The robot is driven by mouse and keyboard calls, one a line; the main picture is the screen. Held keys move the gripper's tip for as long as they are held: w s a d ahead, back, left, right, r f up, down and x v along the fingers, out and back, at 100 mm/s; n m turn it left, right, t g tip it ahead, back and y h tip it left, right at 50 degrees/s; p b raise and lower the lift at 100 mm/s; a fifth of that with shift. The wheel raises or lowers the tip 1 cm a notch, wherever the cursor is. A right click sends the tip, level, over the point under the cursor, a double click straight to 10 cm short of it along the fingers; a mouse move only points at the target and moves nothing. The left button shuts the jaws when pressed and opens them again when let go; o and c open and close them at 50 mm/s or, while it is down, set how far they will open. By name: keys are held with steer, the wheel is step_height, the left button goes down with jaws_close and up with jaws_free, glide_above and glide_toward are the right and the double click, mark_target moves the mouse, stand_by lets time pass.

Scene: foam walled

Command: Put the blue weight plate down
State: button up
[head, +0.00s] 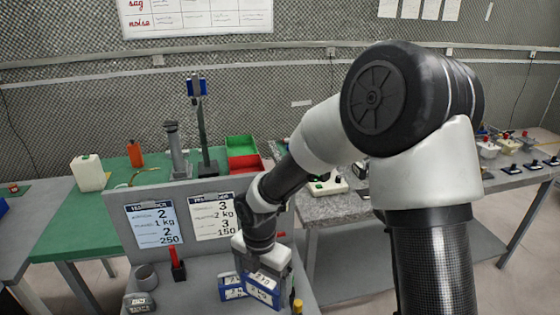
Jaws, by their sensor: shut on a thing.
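My gripper (262,262) points down over the near grey bench at the lower middle of the head view. It is shut on a blue weight plate (263,291) with a white label, which hangs tilted below it. A second blue block with a white label (231,288) shows just to the left, partly overlapped. The fingertips are mostly hidden, and I cannot tell whether the held plate touches the bench.
On the near bench (205,276) are a grey cup (146,277), a dark grey device (139,303), a red-handled item (177,264) and a yellow-topped item (298,306). An upright panel with two clipboards (153,224) stands behind. Bare bench lies between the red-handled item and the blue blocks.

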steer(key=w+d+r+m+p, duration=0.1)
steer(key=d+r+m, duration=0.1)
steer(key=d+m, duration=0.7)
steer(key=w+d+r+m, duration=0.2)
steer(key=d+m, duration=0.7)
steer(key=m, duration=1.1)
steer(key=shift+r+m+p, duration=0.3)
steer(key=shift+r+p, duration=0.05)
steer(key=shift+r, duration=0.1)
steer(key=shift+d+f, duration=0.1)
steer(key=shift+d, duration=0.05)
